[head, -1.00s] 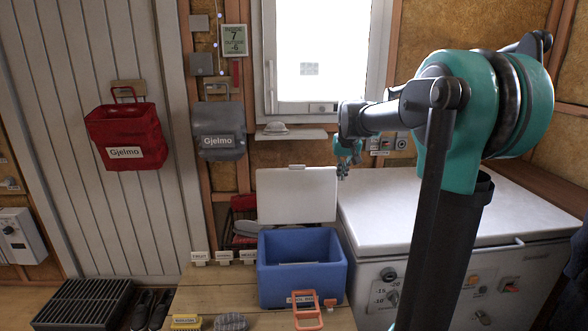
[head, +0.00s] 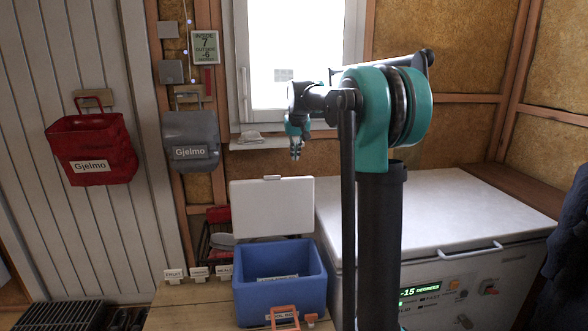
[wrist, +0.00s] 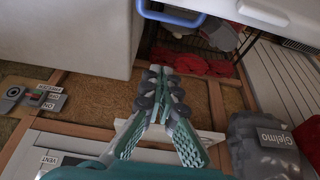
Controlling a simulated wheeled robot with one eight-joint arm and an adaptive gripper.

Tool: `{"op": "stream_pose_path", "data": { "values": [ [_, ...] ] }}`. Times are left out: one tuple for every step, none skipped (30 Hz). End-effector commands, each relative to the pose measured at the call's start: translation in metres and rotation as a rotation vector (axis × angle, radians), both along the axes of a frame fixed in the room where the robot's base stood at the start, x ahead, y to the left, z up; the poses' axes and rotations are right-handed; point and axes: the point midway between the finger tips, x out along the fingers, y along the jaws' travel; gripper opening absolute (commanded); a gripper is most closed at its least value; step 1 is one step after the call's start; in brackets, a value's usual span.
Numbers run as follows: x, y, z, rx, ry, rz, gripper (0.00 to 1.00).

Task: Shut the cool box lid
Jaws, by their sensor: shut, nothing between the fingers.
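The blue cool box (head: 280,300) stands on the wooden bench. Its pale lid (head: 272,207) is upright at the box's back edge, so the box is open at the top. My gripper (head: 296,155) hangs above and slightly right of the lid's top edge, in front of the wall under the window, touching nothing that I can see. In the wrist view my gripper (wrist: 163,85) has its fingers together with nothing between them. A blue edge (wrist: 172,17) shows at the top of that view; I cannot tell which part it is.
A white chest freezer (head: 430,210) stands to the right. A grey Gjelmo bag (head: 190,140) and a red one (head: 92,150) hang on the left. A window sill (head: 262,143) is behind my gripper. An orange-handled item (head: 284,316) lies before the box.

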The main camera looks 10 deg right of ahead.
Motion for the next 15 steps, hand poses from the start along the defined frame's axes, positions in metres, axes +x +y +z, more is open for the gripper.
{"op": "stream_pose_path", "data": {
  "values": [
    [0.002, 0.0, -0.005, 0.0, 0.0, 0.0, 0.0],
    [0.004, 0.0, -0.008, 0.0, 0.0, 0.0, 0.0],
    [0.006, 0.0, -0.013, 0.0, 0.0, 0.0, 0.0],
    [0.008, 0.0, -0.018, 0.0, 0.0, 0.0, 0.0],
    [0.009, 0.0, -0.023, 0.0, 0.0, 0.0, 0.0],
    [0.012, 0.0, -0.03, 0.0, 0.0, 0.0, 0.0],
    [0.015, 0.0, -0.035, 0.0, 0.0, 0.0, 0.0],
    [0.017, 0.0, -0.04, 0.0, 0.0, 0.0, 0.0],
    [0.02, 0.0, -0.048, 0.0, 0.0, 0.0, 0.0],
    [0.022, 0.0, -0.053, 0.0, 0.0, 0.0, 0.0],
    [0.024, 0.0, -0.058, 0.0, 0.0, 0.0, 0.0],
    [0.027, 0.0, -0.064, 0.0, 0.0, 0.0, 0.0],
    [0.028, 0.0, -0.069, 0.0, 0.0, 0.0, 0.0],
    [0.03, 0.0, -0.073, 0.0, 0.0, 0.0, 0.0],
    [0.033, 0.0, -0.08, 0.0, 0.0, 0.0, 0.0]
  ]
}}
